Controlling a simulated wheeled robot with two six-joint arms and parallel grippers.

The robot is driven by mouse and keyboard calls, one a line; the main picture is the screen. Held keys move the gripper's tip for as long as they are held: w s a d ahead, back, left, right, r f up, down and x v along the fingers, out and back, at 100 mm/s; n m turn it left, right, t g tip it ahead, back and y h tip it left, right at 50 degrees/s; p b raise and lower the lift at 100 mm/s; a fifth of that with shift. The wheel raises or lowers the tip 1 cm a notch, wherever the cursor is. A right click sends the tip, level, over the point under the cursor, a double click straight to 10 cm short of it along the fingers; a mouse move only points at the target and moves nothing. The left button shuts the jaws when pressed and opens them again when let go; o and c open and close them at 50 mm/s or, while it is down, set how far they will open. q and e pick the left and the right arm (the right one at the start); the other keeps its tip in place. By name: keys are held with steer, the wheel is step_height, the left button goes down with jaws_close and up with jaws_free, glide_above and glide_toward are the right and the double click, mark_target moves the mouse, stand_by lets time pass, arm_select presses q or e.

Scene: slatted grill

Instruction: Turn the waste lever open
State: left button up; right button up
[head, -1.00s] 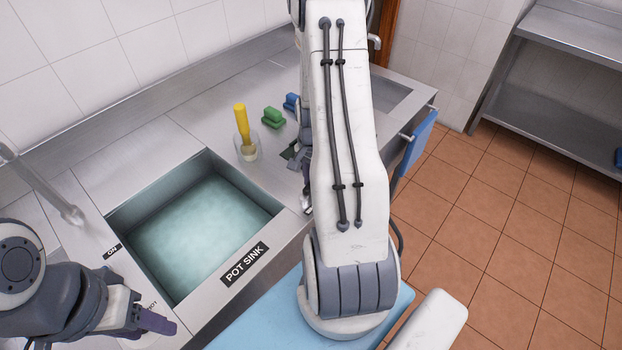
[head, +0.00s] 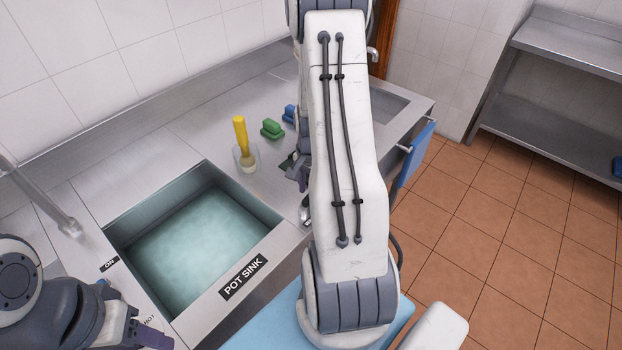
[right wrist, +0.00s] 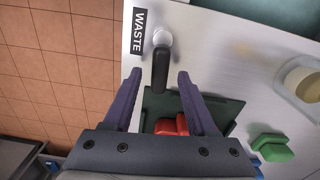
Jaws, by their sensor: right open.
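The waste lever shows in the right wrist view as a black handle (right wrist: 160,70) on a pale round pivot, beside a black WASTE label (right wrist: 138,31). My right gripper (right wrist: 160,73) is open, with one finger on each side of the handle and visible gaps between. The handle points back toward the palm. In the head view my right gripper (head: 298,176) is mostly hidden behind my right arm. My left gripper (head: 150,336) is low at the left by the sink's near-left corner; its finger opening is unclear.
The pot sink (head: 265,232) holds cloudy water. Behind my right gripper stand a clear container (head: 246,160) with a yellow-handled brush, a green block (head: 272,128) and a blue one (head: 290,113). A red object (right wrist: 170,126) lies on a dark green mat (right wrist: 222,112) under the right gripper.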

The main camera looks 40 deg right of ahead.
step_height(320, 180, up, 10)
steer(key=b, duration=0.1)
steer(key=shift+f, duration=0.2)
stand_by(0.4)
